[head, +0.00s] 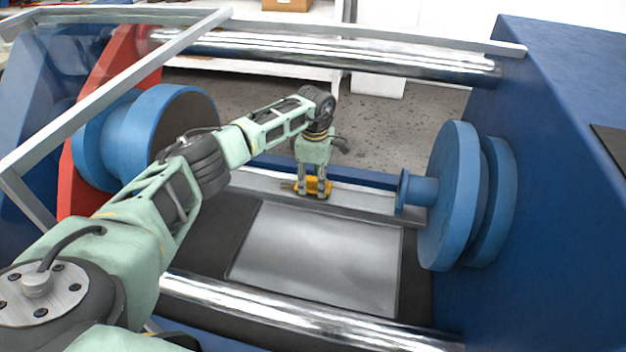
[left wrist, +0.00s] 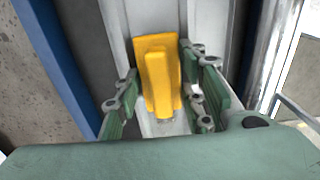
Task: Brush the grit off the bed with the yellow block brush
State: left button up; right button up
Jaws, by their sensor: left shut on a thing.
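The yellow block brush (head: 319,186) is at the far side of the machine bed, over the pale metal strip behind the flat grey plate. My left gripper (head: 312,190) points down and is shut on the brush. In the left wrist view, the brush (left wrist: 158,75) lies between the green finger pads of the gripper (left wrist: 160,88). I cannot tell whether its underside touches the strip. The bed's grey plate (head: 315,255) looks bare; I cannot make out grit on it. My right gripper is not in view.
Blue flanged wheels stand left (head: 180,115) and right (head: 450,195) of the bed. Polished bars run along the back (head: 330,52) and front (head: 300,312). A grey frame rail (head: 110,95) crosses the upper left. The space above the plate is clear.

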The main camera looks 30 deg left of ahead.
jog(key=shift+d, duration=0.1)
pick_arm(q)
jog(key=shift+s+a, duration=0.35)
jog(key=shift+a, duration=0.85)
jog(key=shift+s+a, duration=0.4)
jog(key=shift+a, duration=0.75)
jog(key=shift+s+a, duration=0.35)
jog(key=shift+a, duration=0.85)
jog(key=shift+s+a+b, duration=0.3)
jog(key=shift+s+a, duration=0.1)
jog(key=shift+a, duration=0.8)
jog(key=shift+s+a+b, duration=0.35)
jog(key=shift+s+a, duration=0.05)
jog(key=shift+a, duration=0.85)
jog(key=shift+s+a+b, duration=0.3)
jog(key=shift+s+a, duration=0.1)
jog(key=shift+a, duration=0.8)
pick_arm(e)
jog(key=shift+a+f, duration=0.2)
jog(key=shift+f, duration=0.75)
pick_arm(q)
jog(key=shift+r+p, duration=0.7)
jog(key=shift+r, duration=0.15)
notch_tip(320, 180, up, 6)
jog(key=p, duration=0.4)
jog(key=shift+r+p, duration=0.15)
jog(key=shift+p, duration=0.2)
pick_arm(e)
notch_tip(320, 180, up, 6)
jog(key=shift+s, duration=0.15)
